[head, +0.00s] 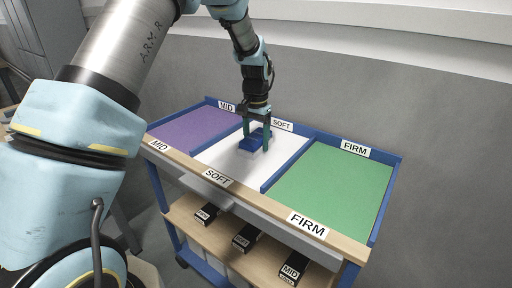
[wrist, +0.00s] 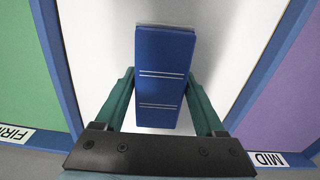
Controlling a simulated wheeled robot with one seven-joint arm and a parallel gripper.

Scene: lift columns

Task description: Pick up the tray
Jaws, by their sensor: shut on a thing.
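My gripper (head: 255,140) points down over the white middle compartment (head: 215,157), labelled SOFT. It is shut on a blue block (head: 249,144) with pale double stripes and a light-coloured end or underside. In the wrist view, the blue block (wrist: 163,65) sits between the two green fingers, one against each side. I cannot tell whether the block touches the white floor or hangs just above it. I cannot make out a separate loose tray; the cart top is divided into three shallow compartments.
A purple MID compartment (head: 190,128) lies left and a green FIRM compartment (head: 333,190) right, both empty, with low blue dividers (head: 287,161) between. Small black boxes (head: 247,238) stand on the wooden shelf below. A grey wall (head: 420,110) rises behind the cart.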

